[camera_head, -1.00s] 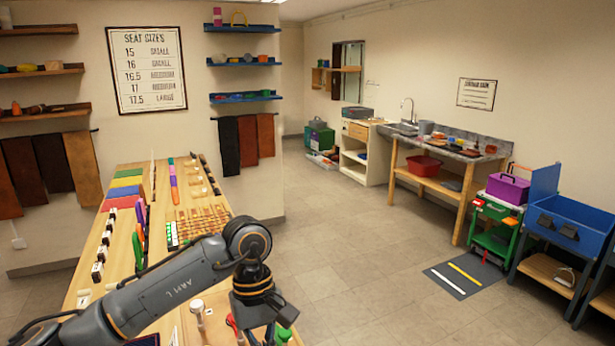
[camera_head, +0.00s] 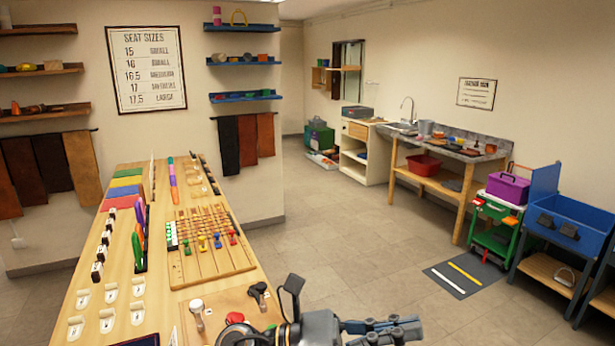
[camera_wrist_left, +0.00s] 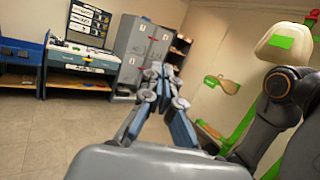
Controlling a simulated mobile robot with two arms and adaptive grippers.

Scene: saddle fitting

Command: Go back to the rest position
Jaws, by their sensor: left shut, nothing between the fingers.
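My left gripper (camera_head: 385,330) is at the bottom of the head view, right of the workbench and over the floor. Its fingers point to the right, shut and empty. In the left wrist view the shut fingers (camera_wrist_left: 160,105) point away over open floor. My right gripper does not show in the head view.
The long wooden workbench (camera_head: 150,290) holds a bead board (camera_head: 215,262), several white holders and a lower board with handled tools. A blue cart (camera_head: 575,215) and a green trolley (camera_head: 492,240) stand right. The floor (camera_head: 340,240) between is clear. Grey lockers (camera_wrist_left: 143,45) show in the wrist view.

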